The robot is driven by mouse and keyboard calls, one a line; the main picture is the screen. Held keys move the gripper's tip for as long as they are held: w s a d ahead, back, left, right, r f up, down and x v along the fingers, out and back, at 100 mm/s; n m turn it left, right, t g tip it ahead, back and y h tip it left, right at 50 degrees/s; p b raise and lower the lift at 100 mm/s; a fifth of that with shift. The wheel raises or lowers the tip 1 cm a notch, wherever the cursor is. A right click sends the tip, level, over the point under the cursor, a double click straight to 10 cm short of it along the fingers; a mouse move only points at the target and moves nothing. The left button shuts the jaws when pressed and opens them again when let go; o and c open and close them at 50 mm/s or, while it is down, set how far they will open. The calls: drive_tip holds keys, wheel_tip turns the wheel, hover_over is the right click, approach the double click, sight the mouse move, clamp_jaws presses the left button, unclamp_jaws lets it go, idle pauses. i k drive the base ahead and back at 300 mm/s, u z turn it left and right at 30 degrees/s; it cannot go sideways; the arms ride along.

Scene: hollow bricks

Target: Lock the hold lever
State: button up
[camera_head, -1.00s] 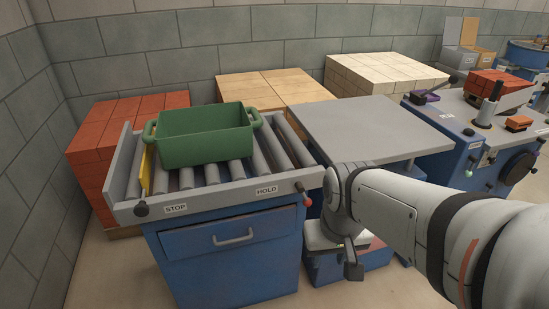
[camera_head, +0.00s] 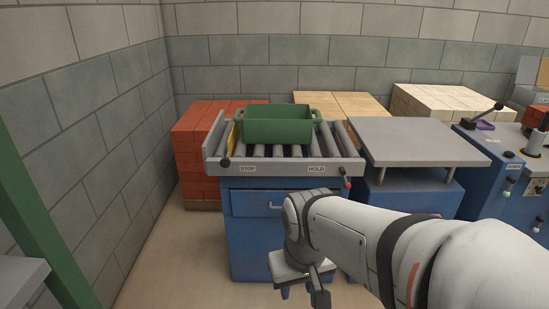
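The hold lever (camera_head: 346,180) is a short lever with a red knob at the right front corner of the grey roller table (camera_head: 290,167), beside the HOLD label (camera_head: 317,169). A dark-knobbed lever (camera_head: 225,162) sits at the left front, near the STOP label (camera_head: 247,168). A green bin (camera_head: 278,128) rests on the rollers, with a yellow plate (camera_head: 237,135) at its left. My gripper (camera_head: 320,298) hangs low in front of the blue cabinet, below the hold lever and apart from it. Its fingers are small and dark, and their opening is unclear.
A grey-topped table (camera_head: 415,142) stands right of the rollers, with a blue machine (camera_head: 485,165) beyond it. Red bricks (camera_head: 190,155) are stacked behind left. A green post (camera_head: 35,215) and grey ledge (camera_head: 20,280) stand at near left. Floor between is clear.

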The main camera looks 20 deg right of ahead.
sight(348, 185)
drive_tip(key=u, duration=0.05)
drive_tip(key=i, duration=0.4)
drive_tip(key=z, duration=0.05)
drive_tip(key=k, duration=0.95)
drive_tip(key=z, duration=0.15)
drive_tip(key=i, duration=1.45)
drive_tip(key=u, duration=0.05)
